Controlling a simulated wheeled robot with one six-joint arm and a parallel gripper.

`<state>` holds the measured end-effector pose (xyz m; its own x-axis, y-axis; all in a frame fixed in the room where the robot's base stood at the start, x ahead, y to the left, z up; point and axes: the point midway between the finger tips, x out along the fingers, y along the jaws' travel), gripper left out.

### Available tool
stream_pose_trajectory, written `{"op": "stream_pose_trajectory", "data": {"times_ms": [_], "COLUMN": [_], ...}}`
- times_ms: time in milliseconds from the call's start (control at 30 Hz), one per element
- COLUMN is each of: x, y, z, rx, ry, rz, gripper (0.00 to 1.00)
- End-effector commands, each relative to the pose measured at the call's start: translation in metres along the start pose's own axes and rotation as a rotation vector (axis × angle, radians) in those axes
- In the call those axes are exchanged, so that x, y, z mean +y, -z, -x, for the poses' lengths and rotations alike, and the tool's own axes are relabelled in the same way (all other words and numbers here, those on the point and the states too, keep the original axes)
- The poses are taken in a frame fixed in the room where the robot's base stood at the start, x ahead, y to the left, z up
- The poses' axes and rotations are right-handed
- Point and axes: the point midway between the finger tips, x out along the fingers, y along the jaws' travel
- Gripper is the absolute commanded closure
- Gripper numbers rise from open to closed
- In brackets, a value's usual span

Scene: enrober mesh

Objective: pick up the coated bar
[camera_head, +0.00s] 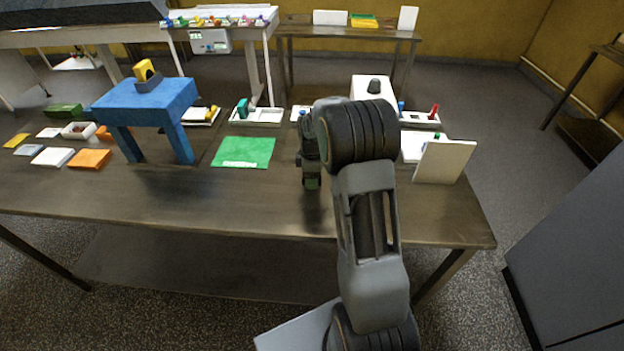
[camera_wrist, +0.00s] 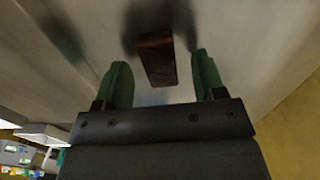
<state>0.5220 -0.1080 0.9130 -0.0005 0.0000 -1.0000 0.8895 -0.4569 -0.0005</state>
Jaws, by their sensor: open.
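The coated bar (camera_wrist: 157,62) is a dark brown block in the wrist view, lying on a pale, smooth surface. My gripper (camera_wrist: 160,60) is open, with its two green fingers on either side of the bar's near part in the picture. A gap shows between the bar and each finger, so neither is seen touching it. The bar's far end lies in blurred shadow. In the head view my gripper (camera_head: 311,183) points down low over the metal table (camera_head: 270,205), and I cannot make out the bar there.
A green mat (camera_head: 243,152) lies left of my gripper, with a blue stand (camera_head: 147,104) further left. White trays (camera_head: 256,117) line the back. An upright white panel (camera_head: 443,162) stands at right. The table's front strip is clear.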

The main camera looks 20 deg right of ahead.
Motion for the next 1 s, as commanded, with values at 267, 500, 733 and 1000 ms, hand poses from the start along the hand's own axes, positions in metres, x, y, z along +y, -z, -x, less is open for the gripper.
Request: {"op": "stream_pose_trajectory", "data": {"times_ms": [267,500,733,1000], "x": [0.0000,0.0000,0.0000,0.0001], "y": [-0.0001,0.0000,0.0000,0.0000], "z": [-0.0068,-0.0065,-0.0064,-0.0059], "rx": [0.000,0.000,0.000,0.000], "ry": [-0.001,0.000,0.000,-0.001], "rz": [0.000,0.000,0.000,0.000], "gripper": [0.36,0.52,0.73,0.80]}}
